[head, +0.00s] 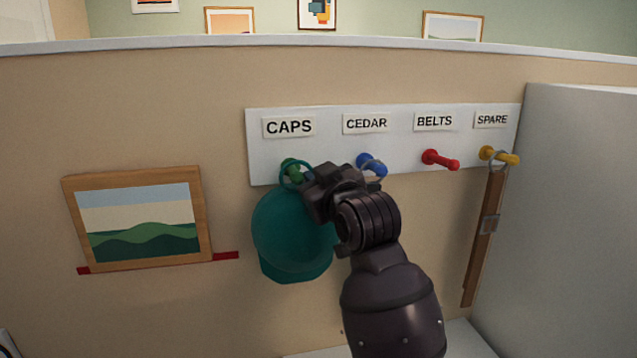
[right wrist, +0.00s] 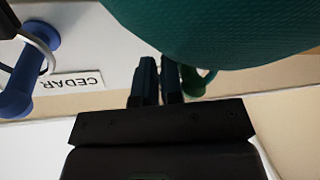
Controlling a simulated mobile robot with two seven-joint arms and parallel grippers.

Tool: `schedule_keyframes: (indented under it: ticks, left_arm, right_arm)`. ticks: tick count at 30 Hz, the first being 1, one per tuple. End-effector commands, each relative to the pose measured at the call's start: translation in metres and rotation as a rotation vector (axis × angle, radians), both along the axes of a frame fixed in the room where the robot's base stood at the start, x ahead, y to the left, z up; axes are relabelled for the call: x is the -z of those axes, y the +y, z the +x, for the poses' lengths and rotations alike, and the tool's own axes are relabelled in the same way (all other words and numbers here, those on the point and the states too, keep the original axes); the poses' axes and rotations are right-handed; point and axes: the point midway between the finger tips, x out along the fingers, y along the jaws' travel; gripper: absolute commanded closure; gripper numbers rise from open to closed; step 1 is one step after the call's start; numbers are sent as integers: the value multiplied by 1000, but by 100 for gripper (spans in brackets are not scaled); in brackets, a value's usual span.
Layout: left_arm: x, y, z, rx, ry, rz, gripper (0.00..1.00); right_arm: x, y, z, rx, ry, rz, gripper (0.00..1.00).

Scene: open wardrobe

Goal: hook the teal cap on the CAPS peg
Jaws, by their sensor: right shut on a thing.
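The teal cap (head: 290,238) hangs below the CAPS label (head: 289,127), in front of the white peg board. It also fills the top of the right wrist view (right wrist: 220,30). Its teal loop (head: 284,178) overlaps the green CAPS peg (head: 293,169) in the head view and looks to be around it, though the fingers partly hide this. My right gripper (head: 311,190) is shut on the teal cap at its loop, just right of the green peg. In the right wrist view its fingers (right wrist: 158,82) are close together beside the green peg (right wrist: 193,82). My left gripper is not in view.
The blue CEDAR peg (head: 369,163) holds a ring, close right of my gripper. The red BELTS peg (head: 440,159) is bare. A brown belt (head: 483,235) hangs from the yellow SPARE peg (head: 500,156). A framed picture (head: 138,218) is at left; a grey panel (head: 570,220) stands right.

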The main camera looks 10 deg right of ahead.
Motion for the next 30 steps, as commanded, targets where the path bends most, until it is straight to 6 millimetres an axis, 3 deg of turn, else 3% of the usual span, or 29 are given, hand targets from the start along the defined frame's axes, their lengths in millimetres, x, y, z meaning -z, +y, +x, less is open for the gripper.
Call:
schedule_keyframes:
  ticks: [15, 30]
  left_arm:
    - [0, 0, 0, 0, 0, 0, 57]
    - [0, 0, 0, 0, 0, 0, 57]
  right_arm:
    - [8, 1, 21, -2, 2, 1, 100]
    - [12, 0, 24, 0, 0, 0, 100]
